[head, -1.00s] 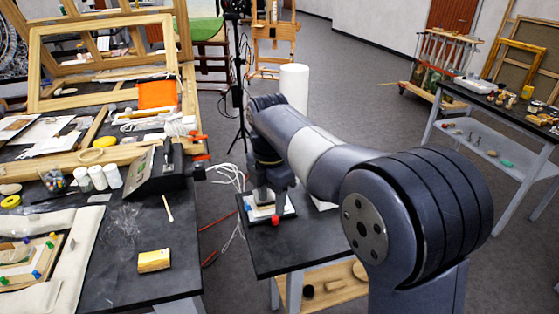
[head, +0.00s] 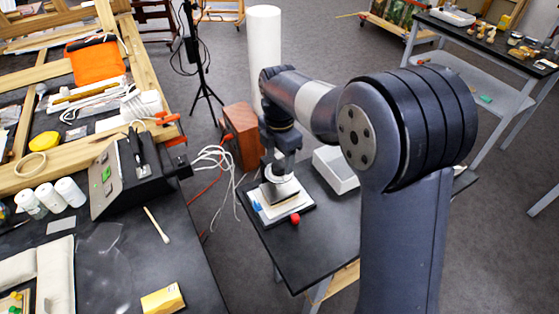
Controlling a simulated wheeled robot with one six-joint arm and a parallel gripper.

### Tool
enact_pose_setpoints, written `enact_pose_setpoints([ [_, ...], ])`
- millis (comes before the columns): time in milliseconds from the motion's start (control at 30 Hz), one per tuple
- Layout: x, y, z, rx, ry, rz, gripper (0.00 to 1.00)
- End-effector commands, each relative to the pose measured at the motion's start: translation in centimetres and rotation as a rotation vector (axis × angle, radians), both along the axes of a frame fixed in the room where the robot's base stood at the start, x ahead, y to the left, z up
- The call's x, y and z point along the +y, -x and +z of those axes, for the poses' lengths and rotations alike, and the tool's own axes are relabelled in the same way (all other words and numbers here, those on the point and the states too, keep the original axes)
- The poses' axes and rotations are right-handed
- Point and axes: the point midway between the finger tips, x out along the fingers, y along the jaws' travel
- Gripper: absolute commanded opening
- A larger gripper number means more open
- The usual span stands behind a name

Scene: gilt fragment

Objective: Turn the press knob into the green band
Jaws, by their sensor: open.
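A pale, round-looking part shows between or just below the fingers. I cannot tell whether it is the knob or whether the fingers touch it. No green band can be made out; the gripper hides part of the press top.
A reddish-brown block (head: 242,136) and a white cylinder (head: 264,50) stand behind. White and red cables hang left of the side table. The cluttered workbench (head: 200,262) is at left.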

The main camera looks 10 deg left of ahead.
Motion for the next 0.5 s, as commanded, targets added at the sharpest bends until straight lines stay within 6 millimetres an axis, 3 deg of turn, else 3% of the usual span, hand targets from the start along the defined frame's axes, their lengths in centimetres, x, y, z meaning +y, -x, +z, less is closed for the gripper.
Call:
enact_pose_setpoints([
  [200,0.0,0.0,-2.1,0.001,0.001,0.000,0.58],
  [500,0.0,0.0,-2.4,0.001,0.001,0.000,0.58],
])
